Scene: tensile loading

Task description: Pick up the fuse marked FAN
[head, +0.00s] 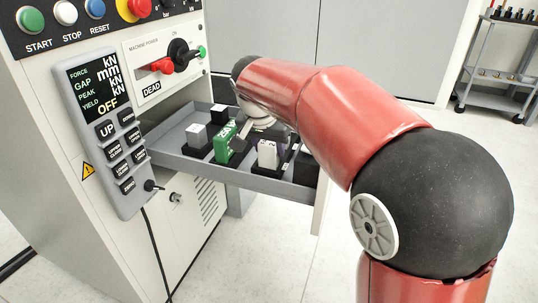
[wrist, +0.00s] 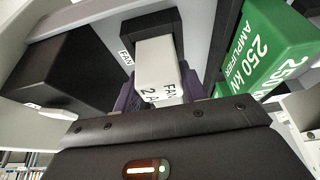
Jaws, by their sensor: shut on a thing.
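The fuse marked FAN (wrist: 158,70) is a white block with black lettering, in the middle of the wrist view. Its far end meets or lies in front of a dark socket (wrist: 150,24) with a small FAN label beside it. I cannot tell if the fuse is seated or raised. My gripper (wrist: 157,98) is shut on the fuse, with purple finger parts on either side of it. In the head view my gripper (head: 270,142) is low over the grey drawer (head: 255,183), at a white block that appears to be this fuse (head: 268,155).
A green 250 kN amplifier module (wrist: 265,50) stands close to the right in the wrist view, and shows in the head view (head: 224,143). A black box (wrist: 60,65) is at the left. Other blocks (head: 196,134) sit in the drawer beside the machine panel (head: 100,130).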

